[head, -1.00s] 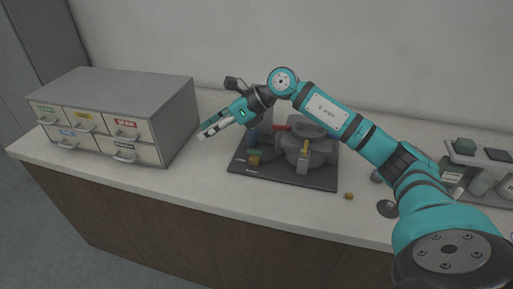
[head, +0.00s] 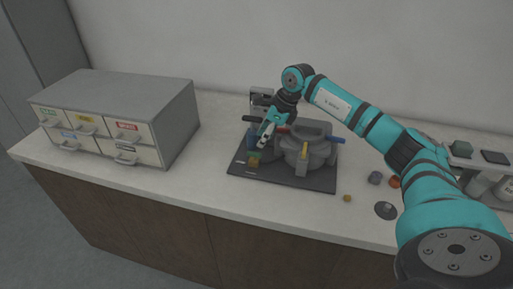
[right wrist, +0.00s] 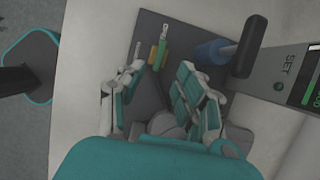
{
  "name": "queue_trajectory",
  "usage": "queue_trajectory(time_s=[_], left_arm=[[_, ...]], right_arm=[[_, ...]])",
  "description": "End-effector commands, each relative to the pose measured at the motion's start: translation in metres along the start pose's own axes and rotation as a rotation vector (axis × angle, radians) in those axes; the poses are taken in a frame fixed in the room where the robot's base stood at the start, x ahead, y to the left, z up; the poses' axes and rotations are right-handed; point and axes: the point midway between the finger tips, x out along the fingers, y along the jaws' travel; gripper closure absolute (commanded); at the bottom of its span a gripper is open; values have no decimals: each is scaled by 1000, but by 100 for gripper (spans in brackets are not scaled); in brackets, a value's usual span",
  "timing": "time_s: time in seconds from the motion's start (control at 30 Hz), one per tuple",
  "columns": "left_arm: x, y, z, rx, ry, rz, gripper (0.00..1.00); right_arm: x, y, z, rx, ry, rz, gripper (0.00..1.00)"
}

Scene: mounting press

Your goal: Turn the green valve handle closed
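The green valve handle (right wrist: 164,40) is a thin bar in the right wrist view, just beyond my fingertips, beside a small yellow-brown block (right wrist: 153,55). In the head view the green handle (head: 254,154) is a small patch at the left front of the press, close to my gripper. My right gripper (right wrist: 161,62) is open and empty, its two fingers spread over the dark base plate. In the head view my right gripper (head: 264,140) points down at the left side of the grey press (head: 312,150). Contact with the handle cannot be told. My left gripper is out of view.
A blue cylinder with a black-ended lever (right wrist: 212,52) stands right of the fingers. A display unit (right wrist: 290,78) is further right. A grey drawer cabinet (head: 120,105) stands at left. Small loose parts (head: 347,198) lie right of the press. The counter between cabinet and press is clear.

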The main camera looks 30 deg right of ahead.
Motion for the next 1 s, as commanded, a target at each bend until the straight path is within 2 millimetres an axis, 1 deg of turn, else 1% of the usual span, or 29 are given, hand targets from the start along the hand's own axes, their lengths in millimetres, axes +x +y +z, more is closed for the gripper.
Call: queue_trajectory(time_s=[0.03,0.1,0.2,0.3,0.4,0.5,0.73,0.77,1.0], left_arm=[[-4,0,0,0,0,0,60],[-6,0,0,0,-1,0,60],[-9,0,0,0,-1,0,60],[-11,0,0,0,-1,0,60],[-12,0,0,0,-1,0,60],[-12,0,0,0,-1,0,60],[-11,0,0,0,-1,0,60],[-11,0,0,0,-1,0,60],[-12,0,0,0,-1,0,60]], right_arm=[[10,1,0,0,3,4,65],[24,1,1,1,0,4,65],[41,1,0,1,1,3,65],[54,1,1,0,-1,2,65],[62,0,0,1,0,1,65],[65,0,0,0,-1,0,65],[66,0,0,0,-1,0,65],[66,0,0,0,-1,0,67],[66,0,0,0,-1,0,98]])
